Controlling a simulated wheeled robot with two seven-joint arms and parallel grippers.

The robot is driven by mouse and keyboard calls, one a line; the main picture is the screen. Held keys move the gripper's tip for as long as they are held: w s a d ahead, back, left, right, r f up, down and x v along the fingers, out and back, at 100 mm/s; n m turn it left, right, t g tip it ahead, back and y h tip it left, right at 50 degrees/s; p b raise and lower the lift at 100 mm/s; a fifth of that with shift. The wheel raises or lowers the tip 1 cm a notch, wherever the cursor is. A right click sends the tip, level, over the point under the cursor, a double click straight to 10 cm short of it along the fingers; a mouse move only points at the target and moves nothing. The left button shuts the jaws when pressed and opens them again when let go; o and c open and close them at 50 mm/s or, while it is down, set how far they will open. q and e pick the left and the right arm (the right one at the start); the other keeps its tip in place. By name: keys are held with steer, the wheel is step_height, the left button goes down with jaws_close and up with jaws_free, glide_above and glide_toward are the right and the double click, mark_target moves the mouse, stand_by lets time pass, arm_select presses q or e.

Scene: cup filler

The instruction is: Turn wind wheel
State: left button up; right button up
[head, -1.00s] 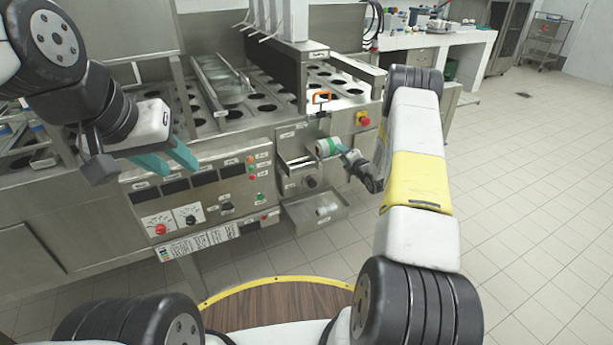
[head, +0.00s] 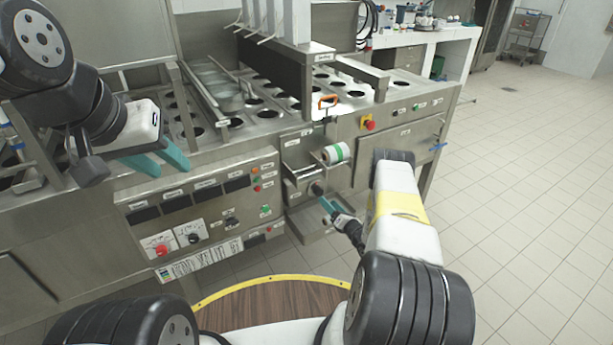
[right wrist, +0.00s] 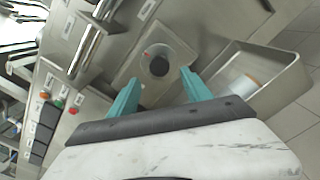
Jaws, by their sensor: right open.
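The wind wheel appears as a small dark round knob (head: 317,188) on the steel front panel, below the rollers. In the right wrist view the knob (right wrist: 158,65) sits on a square plate with a small red mark. My right gripper (head: 323,202) is open, its teal fingers pointing at the knob. In the right wrist view the right gripper (right wrist: 157,80) has one fingertip on either side below the knob, which lies just beyond the gap. I cannot tell whether they touch. My left gripper (head: 170,172) is open and empty, above the left control panel.
A roll with a green band (head: 336,153) sticks out above the knob. An open steel tray (head: 300,226) is below it; in the right wrist view the tray (right wrist: 292,80) holds another roll. A red button (head: 368,124) is to the upper right. The floor at right is clear.

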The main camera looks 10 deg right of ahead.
mark_target(320, 193)
steer(key=x, duration=0.7)
steer(key=shift+w+a, duration=0.1)
steer(key=shift+w, duration=0.2)
jaws_close()
